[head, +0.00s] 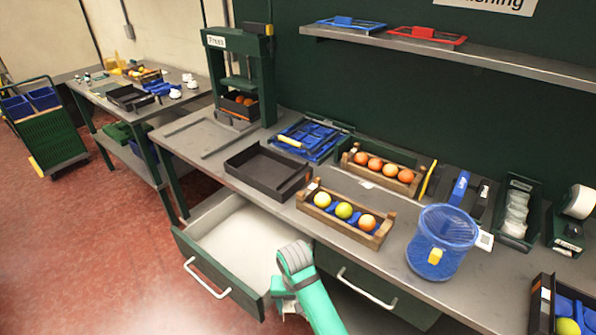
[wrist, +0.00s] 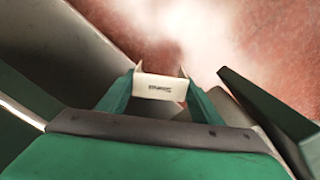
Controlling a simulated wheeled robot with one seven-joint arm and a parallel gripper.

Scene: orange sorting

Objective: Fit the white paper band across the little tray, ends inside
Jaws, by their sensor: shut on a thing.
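My gripper (wrist: 160,78) is shut on the white paper band (wrist: 160,89), which spans between the fingers with dark print facing the wrist camera and its ends bent up. In the head view my gripper (head: 287,304) is low at the front of the bench, by the open drawer; the band is mostly hidden there. A small wooden tray (head: 340,236) on the bench holds two yellowish fruits and an orange one over blue lining. A similar wooden tray (head: 383,178) behind it holds several oranges. I cannot tell which one is the little tray. My gripper is apart from both.
The open drawer (head: 190,247) with a pale bottom juts out front. A black empty tray (head: 265,176), a blue mesh basket (head: 440,245) and a green press (head: 240,80) stand on the bench. A black crate (head: 545,300) is at the right. Red floor lies left.

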